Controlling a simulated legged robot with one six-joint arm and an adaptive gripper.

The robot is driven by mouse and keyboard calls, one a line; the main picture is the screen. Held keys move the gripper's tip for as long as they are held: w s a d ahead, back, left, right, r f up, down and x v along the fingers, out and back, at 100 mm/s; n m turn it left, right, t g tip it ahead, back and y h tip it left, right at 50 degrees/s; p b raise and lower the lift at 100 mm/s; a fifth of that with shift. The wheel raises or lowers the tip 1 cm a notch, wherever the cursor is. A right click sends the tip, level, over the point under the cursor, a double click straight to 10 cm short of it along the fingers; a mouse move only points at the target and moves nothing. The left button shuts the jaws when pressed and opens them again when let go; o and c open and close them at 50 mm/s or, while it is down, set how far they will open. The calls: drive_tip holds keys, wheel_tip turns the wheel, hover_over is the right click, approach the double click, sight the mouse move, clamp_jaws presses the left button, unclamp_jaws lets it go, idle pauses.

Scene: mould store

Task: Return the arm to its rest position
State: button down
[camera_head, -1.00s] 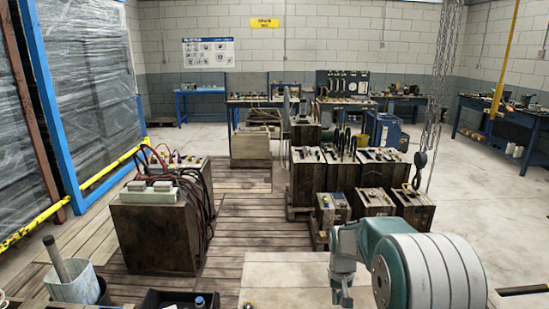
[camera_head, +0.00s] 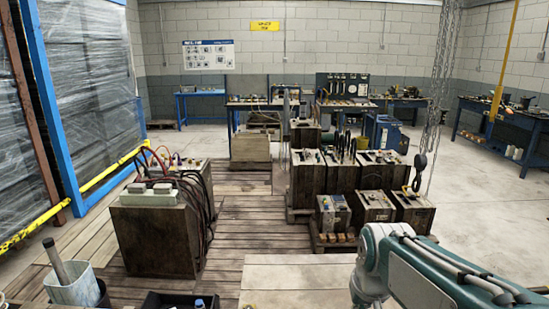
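My arm (camera_head: 425,275) shows at the lower right of the head view, with a grey joint at its left end and a teal and grey link running off to the right edge. Its links are low in the picture, in front of the wooden boxes. My gripper is not visible in this view, so its state does not show. I see nothing held by the part of the arm in view.
A pale board (camera_head: 295,280) lies bare left of the arm. Wooden boxes (camera_head: 375,207) stand beyond it, with a hook (camera_head: 420,163) on hanging chains beside them. A cable-draped box (camera_head: 150,235) and a white bucket (camera_head: 72,284) are at left. Open floor lies right.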

drive_tip(key=s+r+t, duration=0.1)
drive_tip(key=s+t, duration=0.1)
drive_tip(key=s, duration=1.1)
drive_tip(key=shift+s+a+r, duration=0.2)
drive_tip(key=shift+r, duration=0.05)
